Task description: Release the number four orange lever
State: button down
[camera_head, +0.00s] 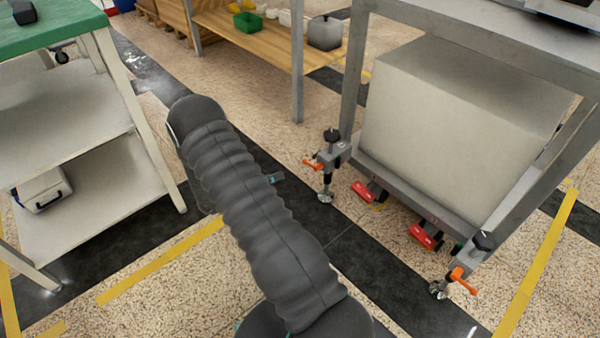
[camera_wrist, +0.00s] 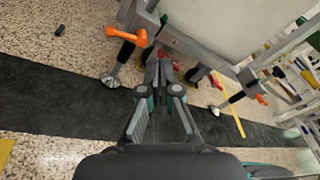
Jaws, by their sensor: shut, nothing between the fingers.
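Two orange levers show on the legs of a grey metal frame. In the head view one orange lever (camera_head: 312,164) is on the left leg and another orange lever (camera_head: 461,281) is on the near right leg, each above a round foot. In the wrist view a large orange lever (camera_wrist: 128,36) is up and left of my gripper, and a smaller orange lever (camera_wrist: 262,99) is farther right. I cannot read which is number four. My gripper (camera_wrist: 162,72) is shut and empty, pointing toward the frame, apart from the near lever. My gripper is hidden in the head view.
Red pedals (camera_head: 363,192) (camera_head: 423,238) stick out low under the frame between the legs. A large pale box (camera_head: 455,125) fills the frame. A green-topped shelf table (camera_head: 75,115) stands at left. Dark floor strip (camera_head: 375,275) is clear in front.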

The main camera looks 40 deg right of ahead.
notch_tip(320, 180, down, 11)
jog(key=n+t+h, duration=0.1)
jog(key=n+t, duration=0.2)
jog(key=n, duration=0.2)
send_near(310, 164)
jog(key=d+f, duration=0.3)
jog(key=d, duration=0.2)
jog(key=shift+w+d+r+n, duration=0.15)
jog(key=shift+w+d, duration=0.2)
jog(key=shift+w, duration=0.15)
jog(key=shift+w+d+r+n, duration=0.15)
jog(key=shift+w+d, duration=0.25)
jog(key=shift+w, duration=0.1)
